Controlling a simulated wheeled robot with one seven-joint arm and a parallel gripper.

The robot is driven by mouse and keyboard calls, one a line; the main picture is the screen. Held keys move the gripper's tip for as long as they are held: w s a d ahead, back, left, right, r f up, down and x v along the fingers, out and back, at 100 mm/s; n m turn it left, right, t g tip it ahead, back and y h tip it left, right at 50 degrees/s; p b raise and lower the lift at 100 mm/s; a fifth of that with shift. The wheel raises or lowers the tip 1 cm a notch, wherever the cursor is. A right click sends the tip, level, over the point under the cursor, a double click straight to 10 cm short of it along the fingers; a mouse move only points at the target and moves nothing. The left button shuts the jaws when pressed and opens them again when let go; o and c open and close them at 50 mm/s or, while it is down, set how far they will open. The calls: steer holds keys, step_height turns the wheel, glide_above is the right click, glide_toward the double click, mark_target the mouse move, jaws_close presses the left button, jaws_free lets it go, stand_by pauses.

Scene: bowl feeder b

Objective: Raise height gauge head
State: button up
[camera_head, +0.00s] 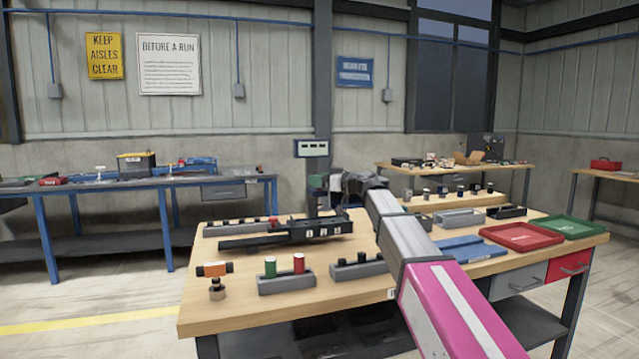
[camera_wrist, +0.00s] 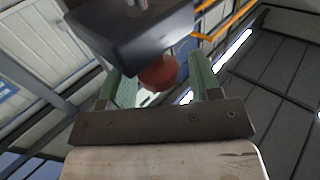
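My gripper (camera_head: 327,182) is above the table's far side in the head view, beside an upright dark post (camera_head: 311,203). A grey box with a readout (camera_head: 311,148) tops this post, which looks like the height gauge. In the wrist view, the green fingers of my gripper (camera_wrist: 162,82) are spread apart. A round red knob (camera_wrist: 158,75) shows between them, under a dark box (camera_wrist: 140,38) that looks like the gauge head. A gap shows between the knob and the right finger; I cannot tell whether the left finger touches it. The knob is hidden in the head view.
A black fixture (camera_head: 308,230) lies on the wooden table near the post. A red tray (camera_head: 522,237) and a green tray (camera_head: 571,227) lie at the right.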

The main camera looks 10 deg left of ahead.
steer(key=shift+f, duration=0.1)
steer(key=v, duration=1)
steer(key=shift+d, duration=0.4)
steer(key=shift+s, duration=0.1)
